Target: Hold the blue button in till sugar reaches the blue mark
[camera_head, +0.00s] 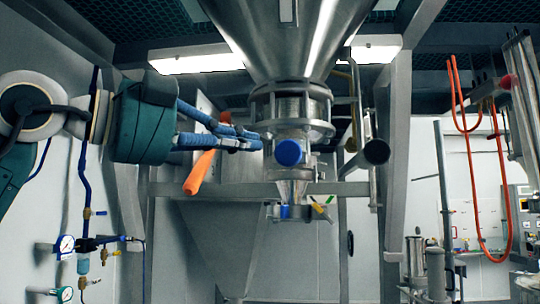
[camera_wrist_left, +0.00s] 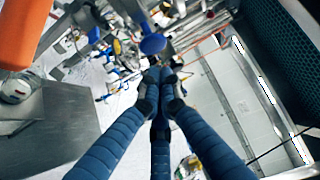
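The round blue button (camera_head: 289,152) faces out from the sifter's neck, under the big steel hopper (camera_head: 288,35). It also shows in the left wrist view (camera_wrist_left: 153,43), just beyond my fingertips. My left gripper (camera_head: 258,142) has its blue fingers drawn together with nothing between them. In the left wrist view its tips (camera_wrist_left: 160,77) meet. The tips are to the left of the button and look apart from it. Below the button is a narrow outlet with small blue (camera_head: 284,211) and yellow (camera_head: 318,207) patches. I cannot tell which is the mark, and no sugar is visible. My right gripper is out of view.
An orange tapered part (camera_head: 200,173) hangs just below my left fingers. Steel frame posts (camera_head: 396,160) and a dark round pipe end (camera_head: 376,152) stand right of the sifter. Red hose (camera_head: 506,190) hangs further right. Gauges (camera_head: 66,244) are at lower left.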

